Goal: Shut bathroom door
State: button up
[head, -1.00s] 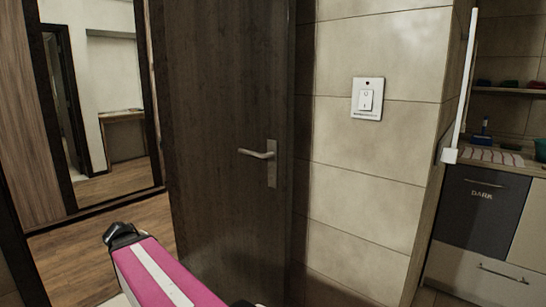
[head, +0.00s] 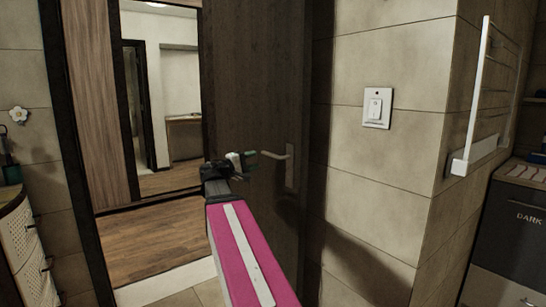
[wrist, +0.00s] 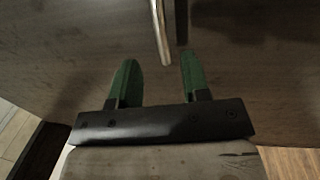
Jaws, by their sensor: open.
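The bathroom door (head: 250,75) is a dark wood panel standing open, with the hallway showing to its left. Its lever handle (head: 276,155) is pale metal on a vertical plate. My gripper (head: 250,158) is at the left end of the handle, close to the door face. In the wrist view, my gripper (wrist: 157,82) has its two green fingers spread apart. The metal handle (wrist: 159,30) lies just beyond the fingertips, in line with the gap between them. I cannot tell whether anything touches. The pink arm link below is mine.
A tiled wall with a light switch (head: 377,108) is right of the door. A white towel rail (head: 472,100) juts out farther right, by a dark cabinet (head: 520,235). A light drawer unit (head: 25,250) is at the left edge. The wooden hallway floor (head: 155,240) is clear.

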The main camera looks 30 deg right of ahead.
aim_at(270, 155)
jog(key=d, duration=0.5)
jog(key=d+r, duration=0.1)
jog(key=d, duration=0.2)
jog(key=shift+w+d, duration=0.2)
jog(key=shift+w, duration=0.2)
grip_shut()
